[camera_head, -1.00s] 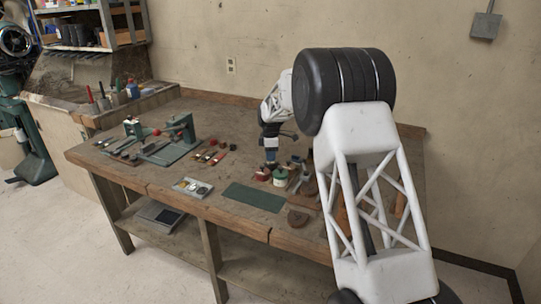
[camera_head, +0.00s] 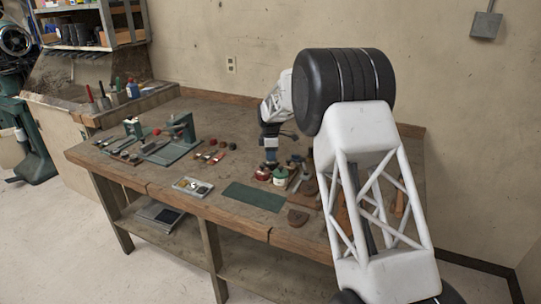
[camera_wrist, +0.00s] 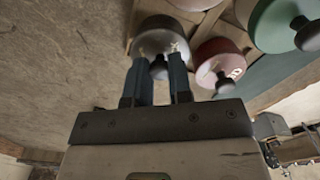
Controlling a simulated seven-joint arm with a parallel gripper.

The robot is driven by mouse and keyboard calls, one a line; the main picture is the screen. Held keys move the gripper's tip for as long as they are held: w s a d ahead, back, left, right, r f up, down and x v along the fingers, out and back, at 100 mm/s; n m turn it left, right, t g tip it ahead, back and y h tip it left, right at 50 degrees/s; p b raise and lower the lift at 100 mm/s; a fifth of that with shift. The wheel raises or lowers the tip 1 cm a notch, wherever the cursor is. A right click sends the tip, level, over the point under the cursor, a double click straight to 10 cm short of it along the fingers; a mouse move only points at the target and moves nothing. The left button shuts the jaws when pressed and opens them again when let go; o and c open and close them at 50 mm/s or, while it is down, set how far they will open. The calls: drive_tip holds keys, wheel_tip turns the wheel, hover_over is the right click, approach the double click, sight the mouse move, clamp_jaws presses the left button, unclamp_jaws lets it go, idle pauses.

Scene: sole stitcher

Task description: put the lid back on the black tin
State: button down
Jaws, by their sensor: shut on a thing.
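My gripper (camera_wrist: 162,68) has its two blue fingers closed around the knob of a dark grey round lid (camera_wrist: 158,36) in the wrist view. From this angle I cannot tell whether the lid is apart from a tin or resting on one, and I cannot make out the black tin's body. In the head view, my gripper (camera_head: 271,160) points down over the cluster of tins at the middle of the bench. The lid and black tin are too small or hidden there to tell apart.
A red tin (camera_wrist: 220,62) and a green tin (camera_wrist: 285,24) stand close beside the gripper. A green mat (camera_head: 254,197) and a small tray (camera_head: 192,187) lie towards the bench's front edge. Green stitching fixtures (camera_head: 172,148) stand to the left.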

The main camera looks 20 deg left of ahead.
drive_tip(key=c, duration=1)
unclamp_jaws()
drive_tip(key=shift+o, duration=0.7)
drive_tip(key=o, duration=0.4)
drive_tip(key=shift+r, duration=0.2)
drive_tip(key=shift+r, duration=3.25)
clamp_jaws()
